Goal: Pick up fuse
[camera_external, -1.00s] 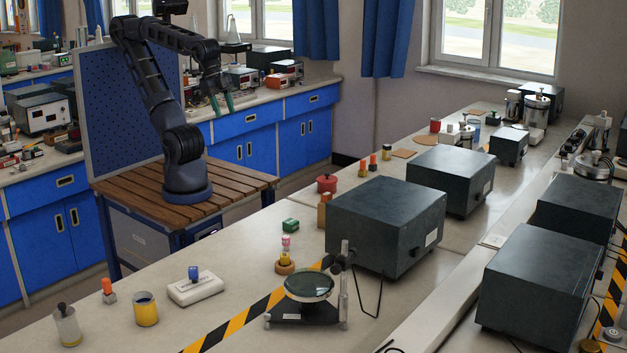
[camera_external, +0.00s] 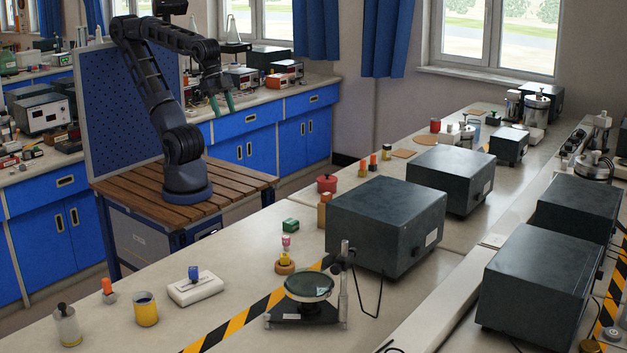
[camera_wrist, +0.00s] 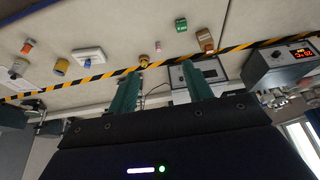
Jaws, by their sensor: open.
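A small pink-and-white cylinder (camera_external: 286,241), which may be the fuse, stands on the long pale bench. It is too small to identify for certain. It also shows as a small pinkish spot in the wrist view (camera_wrist: 158,46), apart from a yellow piece on a round tan base (camera_external: 285,265). My gripper (camera_external: 222,103) is open and empty, with green fingers pointing down, high above and well away from the bench items. Its fingers (camera_wrist: 161,67) also show apart in the wrist view, with nothing between them.
A large dark box (camera_external: 385,222) stands to the right.

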